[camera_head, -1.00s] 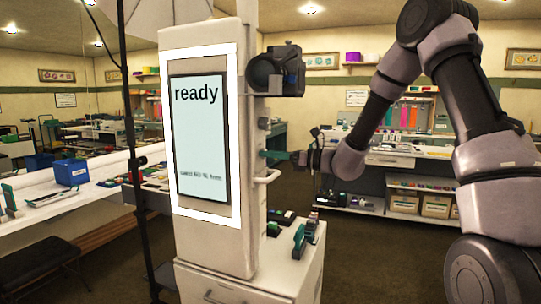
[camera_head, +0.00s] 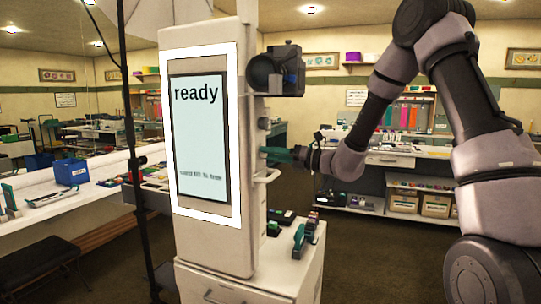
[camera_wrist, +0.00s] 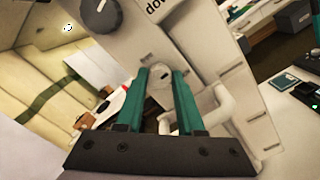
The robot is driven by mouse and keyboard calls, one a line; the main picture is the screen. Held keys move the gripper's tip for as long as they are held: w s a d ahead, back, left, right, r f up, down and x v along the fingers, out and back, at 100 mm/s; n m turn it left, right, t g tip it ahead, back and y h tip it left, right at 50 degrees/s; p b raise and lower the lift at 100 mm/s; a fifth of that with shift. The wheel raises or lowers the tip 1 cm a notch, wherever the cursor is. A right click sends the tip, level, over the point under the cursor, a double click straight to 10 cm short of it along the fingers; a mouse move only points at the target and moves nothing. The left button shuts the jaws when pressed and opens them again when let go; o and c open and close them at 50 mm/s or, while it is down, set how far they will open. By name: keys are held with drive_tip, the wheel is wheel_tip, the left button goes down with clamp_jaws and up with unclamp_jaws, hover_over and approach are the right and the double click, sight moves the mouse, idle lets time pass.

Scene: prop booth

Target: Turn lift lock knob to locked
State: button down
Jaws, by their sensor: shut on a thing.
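A tall pale booth column (camera_head: 240,235) stands in the middle of the head view, its lit screen (camera_head: 200,135) reading "ready". My gripper (camera_head: 266,153) reaches the column's right side from the right. In the wrist view its two teal fingers (camera_wrist: 161,76) are closed about a small pale round knob (camera_wrist: 160,73) on the column's panel. The fingers cover its sides, and I cannot read its setting. A larger dark knob (camera_wrist: 101,16) with a pale mark sits apart, at the upper left, near lettering partly cut off.
A white bar handle (camera_wrist: 212,118) stands out from the panel close to my fingers. A black camera (camera_head: 275,71) juts out above. A drawer cabinet (camera_head: 250,285) with small items on top stands below. Open floor lies to the right.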

drive_tip(key=shift+f, duration=0.1)
idle(0.3)
drive_tip(key=c, duration=0.5)
unclamp_jaws()
drive_tip(key=shift+d, duration=0.15)
drive_tip(key=v, duration=1)
drive_tip(key=shift+s+d, duration=0.15)
drive_tip(key=shift+d, duration=0.1)
